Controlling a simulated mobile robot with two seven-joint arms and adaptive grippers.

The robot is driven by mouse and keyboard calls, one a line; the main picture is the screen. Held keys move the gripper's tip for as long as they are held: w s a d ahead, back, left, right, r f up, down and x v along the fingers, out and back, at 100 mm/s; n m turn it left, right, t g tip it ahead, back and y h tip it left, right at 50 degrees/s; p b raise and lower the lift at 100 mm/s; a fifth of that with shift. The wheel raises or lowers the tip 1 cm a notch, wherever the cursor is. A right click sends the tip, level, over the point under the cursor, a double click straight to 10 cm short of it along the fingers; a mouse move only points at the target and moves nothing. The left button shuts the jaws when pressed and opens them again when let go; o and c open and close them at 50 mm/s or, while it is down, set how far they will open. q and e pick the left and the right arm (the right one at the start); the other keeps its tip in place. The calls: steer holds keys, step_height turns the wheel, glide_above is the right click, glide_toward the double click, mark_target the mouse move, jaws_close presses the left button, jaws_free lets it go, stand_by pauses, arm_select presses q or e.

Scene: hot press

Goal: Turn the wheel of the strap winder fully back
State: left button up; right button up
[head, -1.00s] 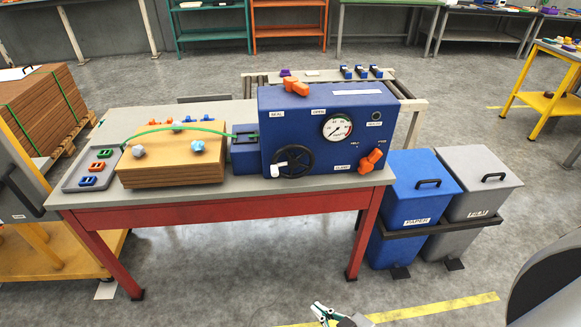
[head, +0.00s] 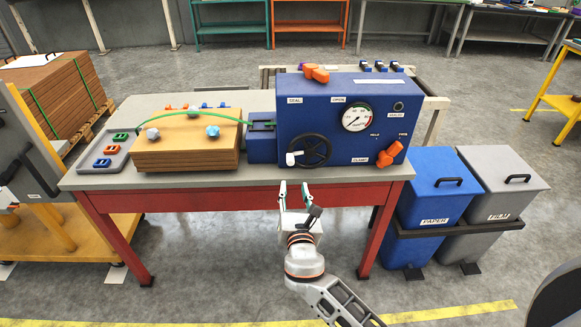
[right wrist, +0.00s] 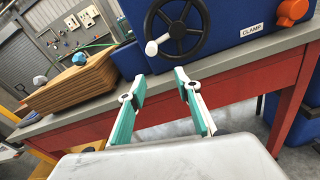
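My left gripper is not in view.
The table (head: 225,183) has a red frame. A stack of brown cardboard (head: 185,150) with a green strap over it stands left of the winder. Blue and grey bins (head: 440,188) stand right of the table.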

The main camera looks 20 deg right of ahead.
mark_target(291, 164)
steer(key=shift+n+t, duration=0.4)
steer(key=shift+n, duration=0.5)
steer(key=w+r, duration=0.1)
steer(key=w, duration=0.2)
steer(key=w+d, duration=0.1)
steer(key=w, duration=0.2)
steer(key=w+r, duration=0.1)
steer(key=w, duration=0.1)
steer(key=shift+w+d+r+b, duration=0.25)
steer(key=shift+w+r+b, duration=0.05)
steer(key=shift+w, duration=0.1)
jaws_close()
